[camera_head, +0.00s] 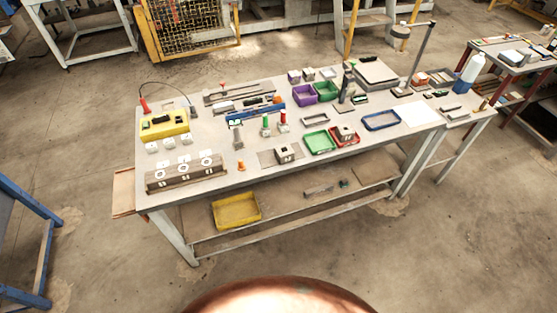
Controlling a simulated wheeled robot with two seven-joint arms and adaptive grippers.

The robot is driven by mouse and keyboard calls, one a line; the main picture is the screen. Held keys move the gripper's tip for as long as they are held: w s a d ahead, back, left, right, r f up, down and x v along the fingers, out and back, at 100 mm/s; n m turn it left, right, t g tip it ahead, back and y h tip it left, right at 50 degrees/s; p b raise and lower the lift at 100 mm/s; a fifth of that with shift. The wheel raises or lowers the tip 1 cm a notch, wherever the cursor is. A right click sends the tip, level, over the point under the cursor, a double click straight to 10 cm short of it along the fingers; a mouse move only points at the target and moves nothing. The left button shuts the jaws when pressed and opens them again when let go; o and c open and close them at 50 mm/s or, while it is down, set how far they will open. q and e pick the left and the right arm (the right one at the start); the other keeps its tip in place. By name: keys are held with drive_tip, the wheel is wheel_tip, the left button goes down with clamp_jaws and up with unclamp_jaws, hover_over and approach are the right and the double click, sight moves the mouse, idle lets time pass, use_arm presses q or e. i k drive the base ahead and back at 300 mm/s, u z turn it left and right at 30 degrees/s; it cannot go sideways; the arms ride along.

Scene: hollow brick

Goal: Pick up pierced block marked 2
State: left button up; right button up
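A pale block with a dark mark or opening (285,153) sits on a grey-brown mat (266,158) near the bench's front edge. A similar pale block (346,133) stands at the red tray (356,141). Several small pale blocks, one of them here (294,76), stand at the back of the bench. The marks are too small to read, so I cannot tell which block is marked 2. Neither of my grippers is in view.
The workbench (212,171) is crowded. A green tray (319,142), a blue-rimmed tray (381,121) and red and green upright pieces stand near the front blocks. A long dark fixture (186,173) lies front left. A yellow bin (236,210) sits on the lower shelf. Open floor lies in front.

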sight(284, 154)
drive_tip(key=u, duration=0.7)
drive_tip(key=i, duration=1.2)
drive_tip(key=z, duration=0.2)
